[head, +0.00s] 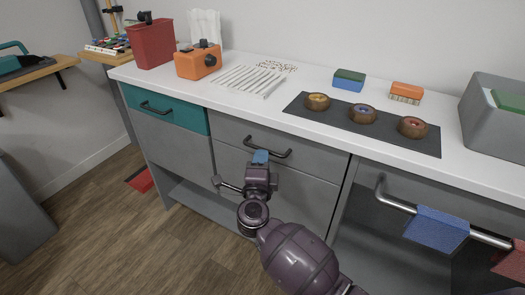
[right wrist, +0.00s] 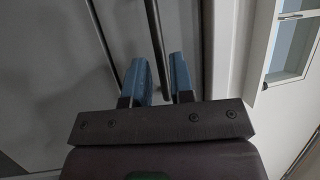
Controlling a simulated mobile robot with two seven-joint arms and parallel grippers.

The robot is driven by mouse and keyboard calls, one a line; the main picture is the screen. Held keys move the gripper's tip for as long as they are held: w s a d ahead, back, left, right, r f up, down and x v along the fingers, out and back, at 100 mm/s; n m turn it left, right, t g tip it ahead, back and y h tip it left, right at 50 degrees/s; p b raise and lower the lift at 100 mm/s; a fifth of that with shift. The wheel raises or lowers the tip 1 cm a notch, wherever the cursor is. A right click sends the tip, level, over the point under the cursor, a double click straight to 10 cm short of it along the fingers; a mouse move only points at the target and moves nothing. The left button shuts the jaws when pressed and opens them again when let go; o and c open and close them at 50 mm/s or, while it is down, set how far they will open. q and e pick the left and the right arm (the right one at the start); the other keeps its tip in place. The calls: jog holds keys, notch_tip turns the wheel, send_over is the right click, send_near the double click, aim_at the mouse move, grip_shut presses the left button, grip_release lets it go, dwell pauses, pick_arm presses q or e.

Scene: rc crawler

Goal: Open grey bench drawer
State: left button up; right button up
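The grey bench drawer (head: 235,133) is in the middle of the bench, right of a teal drawer. Its front looks flush with the bench, so it appears closed. Its dark bar handle (head: 286,154) runs across the front. My right gripper (head: 260,157) is at the left part of this handle, blue fingertips toward the drawer. In the right wrist view the two blue fingers (right wrist: 160,76) are apart, and the dark handle bar (right wrist: 155,35) passes between them. Gaps show beside the bar, so the fingers do not look closed on it. My left gripper is not in view.
A metal rail (head: 395,203) with a blue cloth (head: 437,228) is at right.

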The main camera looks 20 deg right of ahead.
jog(key=shift+b+x, duration=0.3)
jog(key=shift+x, duration=1.65)
grip_shut()
